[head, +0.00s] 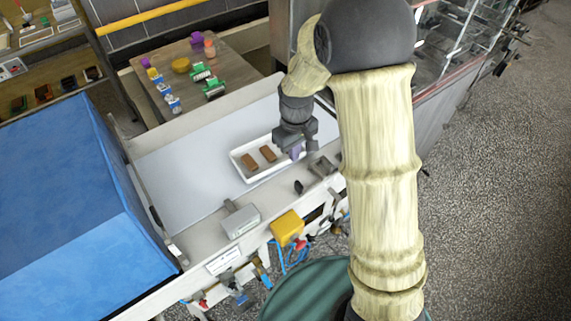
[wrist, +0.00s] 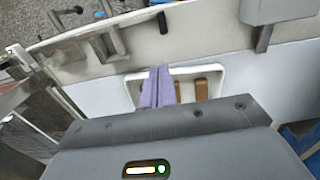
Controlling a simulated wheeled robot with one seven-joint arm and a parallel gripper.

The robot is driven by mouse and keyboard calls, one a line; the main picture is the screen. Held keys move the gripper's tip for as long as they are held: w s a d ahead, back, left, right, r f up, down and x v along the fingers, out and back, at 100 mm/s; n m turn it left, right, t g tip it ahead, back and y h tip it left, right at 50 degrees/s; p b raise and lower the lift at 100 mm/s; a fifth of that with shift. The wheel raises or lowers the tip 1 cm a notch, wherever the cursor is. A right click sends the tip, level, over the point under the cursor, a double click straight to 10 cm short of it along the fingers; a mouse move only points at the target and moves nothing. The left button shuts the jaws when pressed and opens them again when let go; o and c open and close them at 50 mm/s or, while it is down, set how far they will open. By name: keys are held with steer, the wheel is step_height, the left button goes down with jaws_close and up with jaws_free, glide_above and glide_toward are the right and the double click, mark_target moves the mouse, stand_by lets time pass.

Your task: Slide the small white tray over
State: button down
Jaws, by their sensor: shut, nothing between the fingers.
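The small white tray (head: 238,161) lies on the pale grey belt surface, close to its near edge, and holds two brown bars (head: 250,161). My gripper (head: 297,152) is shut and empty at the tray's right end in the head view. In the wrist view its purple fingers (wrist: 157,86) are together and overlap the tray (wrist: 218,73) near its left part. I cannot tell whether the fingertips touch the tray. My gripper body hides the tray's lower part in the wrist view.
The belt (head: 190,165) is clear left of the tray. A metal side rail with a grey box (head: 240,221) and a bracket (head: 322,166) runs along its near side. A big blue housing (head: 70,190) stands at left. A wooden table (head: 228,72) with small objects stands behind.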

steer(key=shift+f, duration=0.15)
step_height(320, 180, down, 10)
steer(key=p, duration=0.2)
steer(key=shift+s+r+p, duration=0.15)
steer(key=shift+r+p, duration=0.1)
steer(key=shift+p, duration=0.1)
steer(key=w+a+p, duration=0.1)
steer(key=w+p, duration=0.1)
steer(key=shift+w+a, duration=0.4)
steer(key=shift+w+a+f, duration=0.1)
steer(key=shift+w+a, duration=0.2)
steer(key=shift+w, duration=0.1)
